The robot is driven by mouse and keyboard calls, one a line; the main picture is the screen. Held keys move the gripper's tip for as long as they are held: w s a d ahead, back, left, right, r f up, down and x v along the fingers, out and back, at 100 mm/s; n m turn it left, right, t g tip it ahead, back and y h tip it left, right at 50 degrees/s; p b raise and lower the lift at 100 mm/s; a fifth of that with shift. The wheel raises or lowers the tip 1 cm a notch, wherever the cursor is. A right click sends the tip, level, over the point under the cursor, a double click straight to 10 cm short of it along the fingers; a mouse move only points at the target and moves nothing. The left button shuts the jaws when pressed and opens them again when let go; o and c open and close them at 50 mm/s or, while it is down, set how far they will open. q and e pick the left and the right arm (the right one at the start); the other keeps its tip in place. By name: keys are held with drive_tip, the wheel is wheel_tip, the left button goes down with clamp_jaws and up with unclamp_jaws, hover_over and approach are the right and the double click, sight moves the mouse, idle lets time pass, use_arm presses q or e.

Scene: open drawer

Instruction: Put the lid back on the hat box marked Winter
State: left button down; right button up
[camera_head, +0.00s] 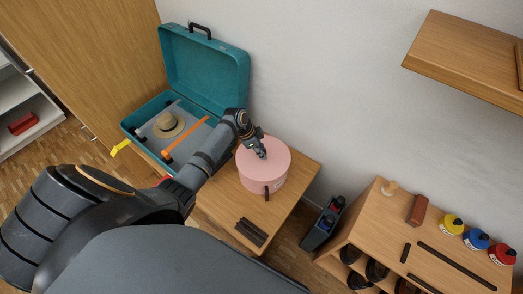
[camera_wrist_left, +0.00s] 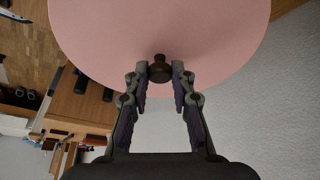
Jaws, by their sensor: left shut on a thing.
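The pink round hat box (camera_head: 263,184) stands on a small wooden table; a pale label shows on its side, too small to read. Its pink lid (camera_head: 277,154) is over the top of the box; I cannot tell whether it is fully seated. My left gripper (camera_head: 262,154) is above the lid, pointing down. My right gripper is out of view.
An open teal suitcase (camera_head: 205,68) with a straw hat (camera_head: 168,124) lies left of the box. Dark strips (camera_head: 251,231) lie on the small table (camera_head: 292,186). A wooden cabinet (camera_head: 450,262) with coloured bottles is at right. A wall shelf (camera_head: 465,55) juts out at upper right.

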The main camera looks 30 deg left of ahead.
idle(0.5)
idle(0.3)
use_arm(q)
drive_tip(key=c, duration=0.6)
unclamp_jaws()
drive_tip(key=shift+r+p, duration=0.1)
drive_tip(key=shift+p, duration=0.2)
wheel_tip(320, 180, up, 7)
drive_tip(key=p, duration=0.7)
clamp_jaws()
idle(0.3)
